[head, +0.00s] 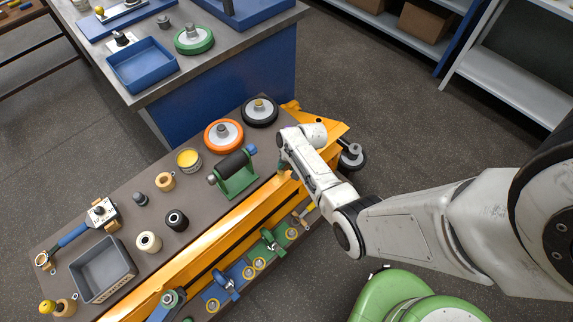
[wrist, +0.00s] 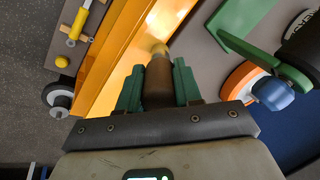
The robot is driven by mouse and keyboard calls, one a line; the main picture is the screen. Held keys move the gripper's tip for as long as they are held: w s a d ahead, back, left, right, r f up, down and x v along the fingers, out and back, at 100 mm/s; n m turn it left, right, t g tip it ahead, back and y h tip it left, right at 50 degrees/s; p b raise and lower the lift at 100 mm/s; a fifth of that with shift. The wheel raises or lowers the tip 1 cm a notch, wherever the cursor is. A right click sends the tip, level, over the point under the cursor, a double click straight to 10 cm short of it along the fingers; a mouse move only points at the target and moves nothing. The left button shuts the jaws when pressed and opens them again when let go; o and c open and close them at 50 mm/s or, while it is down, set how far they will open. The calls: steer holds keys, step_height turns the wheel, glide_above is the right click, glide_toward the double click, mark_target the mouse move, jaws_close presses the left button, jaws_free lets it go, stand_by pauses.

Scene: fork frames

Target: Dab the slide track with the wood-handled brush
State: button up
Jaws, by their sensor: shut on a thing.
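The slide track is the long yellow-orange beam (head: 205,246) along the bench; its shiny surface also fills the upper middle of the wrist view (wrist: 118,52). My gripper (head: 283,168) is over the far end of the track. In the wrist view its green fingers (wrist: 157,88) are shut on the brown wooden handle of the brush (wrist: 158,80). The brush's pale yellowish tip points away from me, over the track near its edge. I cannot tell whether the tip touches the surface. In the head view the brush is mostly hidden by my wrist.
A green stand with a black roller (head: 236,176) is close left of my gripper. An orange wheel (head: 223,135), a black wheel (head: 260,111) and an open tin of yellow stuff (head: 188,159) are behind it. A grey tray (head: 104,268) stands at the near left.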

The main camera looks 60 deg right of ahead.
steer(key=shift+a, duration=0.1)
steer(key=shift+w+a+r+p, duration=0.15)
steer(key=shift+a+p, duration=0.35)
steer(key=shift+a, duration=0.3)
steer(key=shift+d, duration=0.1)
steer(key=shift+s+d+b, duration=0.2)
steer(key=shift+d+b, duration=0.2)
steer(key=shift+d, duration=0.4)
steer(key=shift+a, duration=0.15)
steer(key=shift+w+a+f+p, duration=0.2)
steer(key=shift+a+p, duration=0.1)
steer(key=shift+a, duration=0.5)
steer(key=shift+d, duration=0.1)
